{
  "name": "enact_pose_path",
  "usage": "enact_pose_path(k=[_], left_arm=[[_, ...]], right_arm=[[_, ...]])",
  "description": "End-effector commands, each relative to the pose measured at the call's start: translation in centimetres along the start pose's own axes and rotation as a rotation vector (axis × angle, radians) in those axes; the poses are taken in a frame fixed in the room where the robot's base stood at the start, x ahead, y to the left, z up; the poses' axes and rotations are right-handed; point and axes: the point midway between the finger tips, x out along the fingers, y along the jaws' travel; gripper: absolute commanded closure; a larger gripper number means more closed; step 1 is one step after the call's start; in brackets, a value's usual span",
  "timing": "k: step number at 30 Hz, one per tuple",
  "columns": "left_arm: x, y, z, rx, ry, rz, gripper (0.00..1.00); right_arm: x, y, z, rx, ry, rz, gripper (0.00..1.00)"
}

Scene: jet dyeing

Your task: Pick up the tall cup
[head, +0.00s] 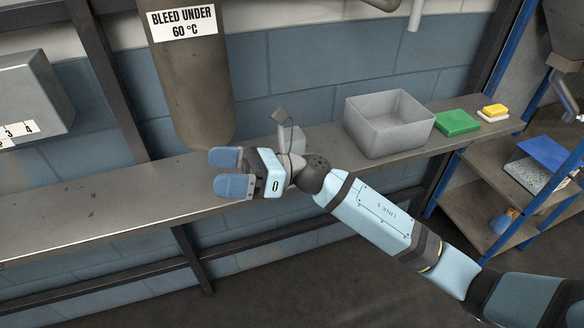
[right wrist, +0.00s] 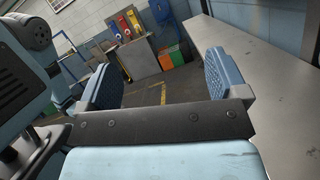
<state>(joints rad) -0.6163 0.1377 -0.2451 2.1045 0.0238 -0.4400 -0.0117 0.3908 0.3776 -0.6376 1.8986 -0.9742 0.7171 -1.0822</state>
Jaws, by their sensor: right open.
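I cannot make out a tall cup for certain in either view. My right gripper (head: 231,172) is over the long grey shelf (head: 95,205), left of the grey bin, with its blue fingers pointing left. It is open and empty. The right wrist view shows the two fingers of this gripper (right wrist: 165,80) apart, with only distant floor between them. A small grey object (head: 296,142) shows partly behind my right wrist; my arm hides much of it and I cannot tell what it is. My left gripper is in neither view.
An open grey bin (head: 368,140), a green block (head: 457,122) and a yellow sponge (head: 495,110) stand on the shelf at right. A brown cylinder (head: 192,85) marked "BLEED UNDER 60 °C" hangs behind my gripper. The shelf's left part is clear.

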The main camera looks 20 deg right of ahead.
Motion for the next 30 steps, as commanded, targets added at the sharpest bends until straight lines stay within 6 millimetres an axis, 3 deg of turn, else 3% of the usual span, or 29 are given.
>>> enact_pose_path(k=[1, 4, 8, 11, 15, 21, 24, 27, 30], left_arm=[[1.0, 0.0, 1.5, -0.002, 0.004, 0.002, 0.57], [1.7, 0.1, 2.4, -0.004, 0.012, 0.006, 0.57], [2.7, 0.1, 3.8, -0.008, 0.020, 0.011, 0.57], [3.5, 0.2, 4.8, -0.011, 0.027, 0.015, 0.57], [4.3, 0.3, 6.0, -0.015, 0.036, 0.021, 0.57], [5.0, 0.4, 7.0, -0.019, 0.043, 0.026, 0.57], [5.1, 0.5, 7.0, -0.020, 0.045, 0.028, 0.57], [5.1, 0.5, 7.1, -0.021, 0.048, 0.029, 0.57], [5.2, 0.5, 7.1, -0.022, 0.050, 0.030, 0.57]], right_arm=[[0.1, -0.4, -1.0, -0.180, 0.112, 0.071, 0.08], [0.1, -0.9, -2.2, -0.534, 0.345, 0.224, 0.08], [-1.9, -3.2, -3.1, -0.953, 0.662, 0.435, 0.08], [-4.5, -5.7, -2.5, -1.225, 0.925, 0.607, 0.08], [-8.9, -9.1, 0.5, -1.483, 1.299, 0.838, 0.08], [-13.8, -11.3, 6.5, -1.595, 1.706, 1.067, 0.08], [-14.9, -11.6, 8.3, -1.594, 1.810, 1.124, 0.08], [-15.6, -11.9, 8.7, -1.586, 1.855, 1.151, 0.08], [-16.1, -12.8, 7.6, -1.583, 1.861, 1.158, 0.08]])
